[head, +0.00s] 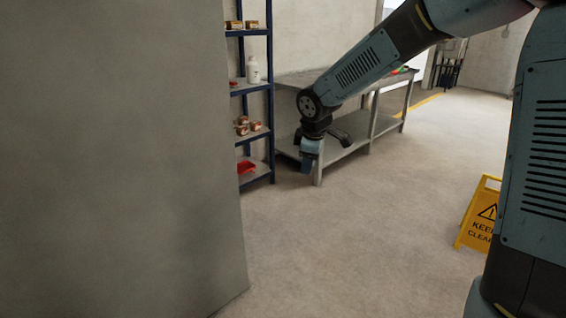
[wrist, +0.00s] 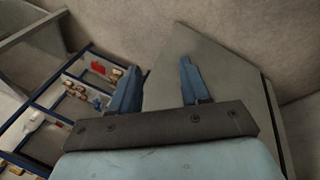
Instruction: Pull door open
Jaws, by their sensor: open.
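A large flat grey panel (head: 110,150), which looks like the door, fills the left of the head view. Its free edge stands upright with floor showing beyond it, and no handle is visible on it. My gripper (head: 306,163) hangs pointing down, to the right of that edge in the head view. In the wrist view my gripper (wrist: 160,64) is open with two blue fingers spread and nothing seen held. A grey panel (wrist: 225,90), probably the same door, lies beyond the fingers, its left edge showing between them. I cannot tell whether they touch it.
A blue shelf rack (head: 255,100) with small boxes, a white bottle (head: 253,70) and a red tray (head: 246,167) stands behind the panel. A grey metal table (head: 345,150) is beside it. A yellow caution sign (head: 480,215) stands at right. The middle floor is clear.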

